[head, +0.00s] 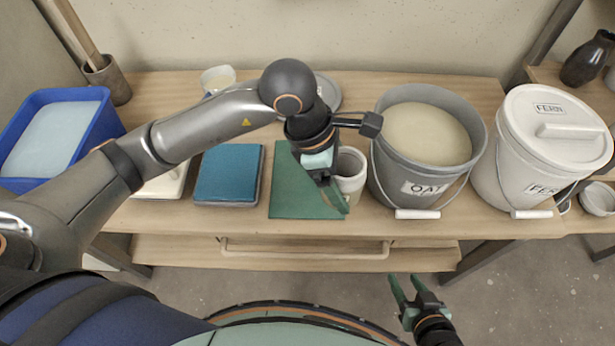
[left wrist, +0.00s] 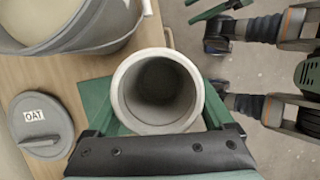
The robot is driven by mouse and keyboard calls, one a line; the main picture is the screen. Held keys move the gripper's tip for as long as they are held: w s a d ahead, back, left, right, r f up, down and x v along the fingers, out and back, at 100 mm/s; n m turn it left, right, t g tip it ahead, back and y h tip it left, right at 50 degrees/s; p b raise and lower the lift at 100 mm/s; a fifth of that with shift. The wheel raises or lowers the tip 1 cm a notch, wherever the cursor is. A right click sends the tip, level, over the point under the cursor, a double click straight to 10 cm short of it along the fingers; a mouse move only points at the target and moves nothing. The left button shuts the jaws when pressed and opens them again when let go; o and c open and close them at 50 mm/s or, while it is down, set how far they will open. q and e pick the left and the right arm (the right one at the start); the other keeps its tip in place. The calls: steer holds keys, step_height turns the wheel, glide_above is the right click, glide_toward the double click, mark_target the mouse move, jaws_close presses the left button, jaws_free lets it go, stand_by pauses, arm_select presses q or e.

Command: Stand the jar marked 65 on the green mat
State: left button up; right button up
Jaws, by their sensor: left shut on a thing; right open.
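A pale grey jar (head: 350,178) is upright at the right edge of the green mat (head: 290,192), partly behind my left gripper (head: 332,188). In the left wrist view the jar (left wrist: 157,90) shows from above, open and empty-looking, between the green fingers of my left gripper (left wrist: 160,128), which is shut on it. The green mat (left wrist: 97,100) shows below and beside it. I cannot tell whether the jar's base touches the mat. No number on the jar is visible. My right gripper (head: 408,290) is open and empty, in front of the table.
An open grey OAT bucket (head: 425,150) stands close right of the jar, with a lidded FERN bucket (head: 545,150) further right. A blue-topped slab (head: 228,173) lies left of the mat. A blue tub (head: 60,135) is far left. A grey OAT lid (left wrist: 40,125) lies behind the mat.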

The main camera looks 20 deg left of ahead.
arm_select(q)
steer(key=shift+w+d+n, duration=0.1)
steer(key=shift+d+n, duration=0.1)
steer(key=shift+n, duration=0.3)
steer(key=w+a+f, duration=0.4)
steer(key=w+a+f+b, duration=0.1)
steer(key=w+a+f, duration=0.3)
steer(key=w+a, duration=0.1)
steer(key=shift+w+f, duration=0.2)
steer(key=shift+f, duration=0.2)
steer(key=shift+w+a+f, duration=0.2)
steer(key=shift+w+f, duration=0.05)
steer(key=shift+f, duration=0.1)
steer(key=shift+w+f, duration=0.1)
steer(key=shift+f, duration=1.55)
steer(key=shift+f+b, duration=0.15)
steer(key=shift+b, duration=0.25)
steer(key=o, duration=1.5)
steer(key=shift+a, duration=0.1)
